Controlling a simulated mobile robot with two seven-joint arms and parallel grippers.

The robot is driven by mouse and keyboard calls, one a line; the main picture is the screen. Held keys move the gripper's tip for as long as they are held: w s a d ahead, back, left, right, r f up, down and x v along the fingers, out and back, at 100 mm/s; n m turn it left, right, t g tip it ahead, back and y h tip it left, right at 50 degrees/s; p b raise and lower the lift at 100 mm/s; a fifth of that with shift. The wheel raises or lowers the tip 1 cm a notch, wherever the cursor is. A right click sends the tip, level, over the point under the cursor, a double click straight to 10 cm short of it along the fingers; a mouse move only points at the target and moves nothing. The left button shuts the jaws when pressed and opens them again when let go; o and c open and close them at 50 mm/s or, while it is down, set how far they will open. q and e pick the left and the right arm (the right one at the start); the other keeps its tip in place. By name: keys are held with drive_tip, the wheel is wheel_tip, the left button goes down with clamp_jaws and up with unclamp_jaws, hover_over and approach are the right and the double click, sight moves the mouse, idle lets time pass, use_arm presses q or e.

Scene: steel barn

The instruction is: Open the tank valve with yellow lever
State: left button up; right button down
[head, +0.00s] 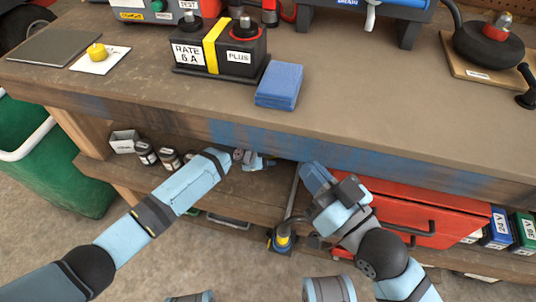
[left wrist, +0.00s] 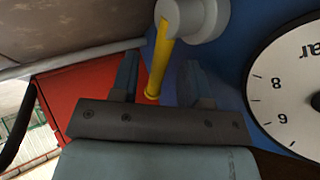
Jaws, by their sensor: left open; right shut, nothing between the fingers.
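The yellow lever (left wrist: 162,58) shows in the left wrist view, running down from a round grey valve hub (left wrist: 205,15). Behind it is a blue surface (left wrist: 230,62), which looks like the tank. My left gripper (left wrist: 158,76) is open, with one finger on each side of the lever; I cannot tell whether either finger touches it. In the head view my left gripper (head: 252,160) is at the bench's front edge, and the lever cannot be made out there. My right gripper (head: 312,172) is shut and empty, just to the right, at the same edge.
A white pressure gauge (left wrist: 292,88) is close to the right of my left gripper. The workbench (head: 400,105) overhangs the lower shelf. A red drawer cabinet (head: 420,205) stands below it at right. A green bin (head: 60,165) is at left.

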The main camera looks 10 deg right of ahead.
use_arm(q)
drive_tip(key=p+v, duration=0.2)
drive_tip(key=v, duration=0.5)
drive_tip(key=shift+a+r+p, duration=0.15)
drive_tip(key=shift+p, duration=0.2)
use_arm(e)
drive_tip(key=shift+d+h, duration=0.35)
drive_tip(key=shift+h, duration=0.05)
use_arm(q)
drive_tip(key=shift+s, duration=0.1)
